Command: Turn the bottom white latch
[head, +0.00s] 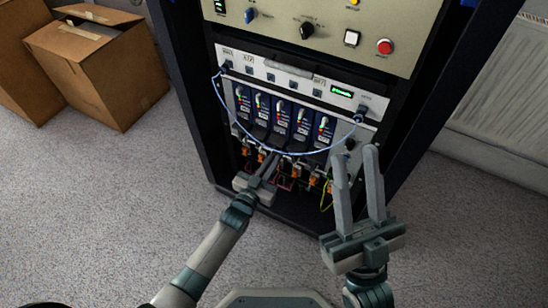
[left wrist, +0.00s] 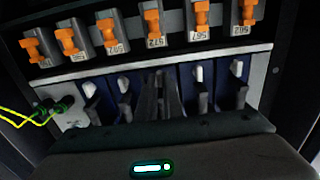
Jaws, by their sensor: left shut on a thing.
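A row of blue modules sits in the rack, with small white latches showing at one end in the left wrist view, such as one at the left (left wrist: 124,84) and one at the right (left wrist: 198,75). My left gripper (head: 271,157) reaches to the lower edge of the middle modules. In the left wrist view its fingers (left wrist: 160,92) are closed together over the middle module and hide the white latch there, on which they are shut. The latch's angle cannot be seen. My right gripper (head: 356,155) is open and empty, in front of the rack's lower right.
Orange-handled grey blocks (left wrist: 156,28) line up beside the modules. A blue cable (head: 285,154) hangs in a loop across the module fronts, close to my left fingers. Yellow-green wires (left wrist: 15,117) lie at the side. Cardboard boxes (head: 105,65) stand on the floor at left.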

